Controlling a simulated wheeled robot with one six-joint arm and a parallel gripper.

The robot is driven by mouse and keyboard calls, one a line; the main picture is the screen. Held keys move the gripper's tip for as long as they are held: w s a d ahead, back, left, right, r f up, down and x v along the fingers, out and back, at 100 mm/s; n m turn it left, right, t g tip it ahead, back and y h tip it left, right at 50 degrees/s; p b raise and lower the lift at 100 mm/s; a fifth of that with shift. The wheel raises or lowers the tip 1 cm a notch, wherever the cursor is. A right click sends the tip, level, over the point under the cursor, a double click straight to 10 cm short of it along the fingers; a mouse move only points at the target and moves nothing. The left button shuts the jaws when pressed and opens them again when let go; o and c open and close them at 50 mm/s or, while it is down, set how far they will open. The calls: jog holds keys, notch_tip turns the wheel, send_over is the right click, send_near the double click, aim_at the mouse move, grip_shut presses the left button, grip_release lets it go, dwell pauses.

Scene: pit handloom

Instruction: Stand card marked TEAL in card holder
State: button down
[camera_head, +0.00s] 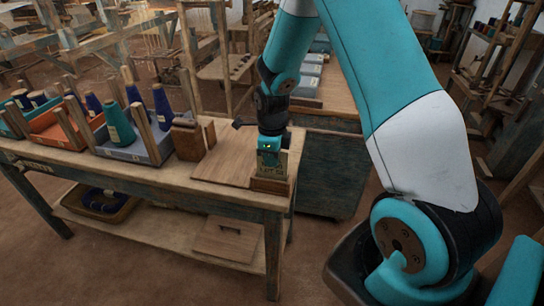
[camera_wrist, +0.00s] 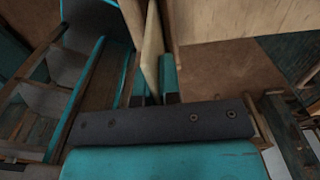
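In the head view my gripper (camera_head: 270,150) points down over the front right corner of the near table. It is shut on a pale card (camera_head: 272,166), which stands upright below the fingers. The card has dark lettering too blurred for me to read surely. The wooden card holder (camera_head: 270,186) is a small block directly under the card. The card's lower edge meets the block's top in this view; I cannot tell how deep it sits. In the wrist view the card (camera_wrist: 152,50) shows nearly edge-on between the teal fingers (camera_wrist: 154,85).
A flat wooden board (camera_head: 225,167) lies left of the holder. Left of it are a brown wooden block (camera_head: 188,140) and trays with teal and purple yarn cones (camera_head: 118,123). A second table with grey-blue boxes (camera_head: 308,75) stands behind. A basket (camera_head: 103,202) sits on the lower shelf.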

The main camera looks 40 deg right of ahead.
dwell(0.4)
jog(key=c, duration=1.2)
grip_release()
jog(key=shift+c, duration=0.2)
jog(key=shift+r, duration=0.1)
notch_tip(320, 180, up, 17)
jog(key=s+a+r+n+y, duration=0.2)
jog(key=s+a+n, duration=0.9)
jog(key=n, duration=0.6)
jog(key=s+a+r+n+y, duration=0.2)
jog(key=s+a+n, duration=0.9)
jog(key=n, duration=0.7)
jog(key=shift+s+a+n+b, duration=0.15)
jog(key=shift+a+n+b, duration=0.1)
jog(key=shift+n+b, duration=0.05)
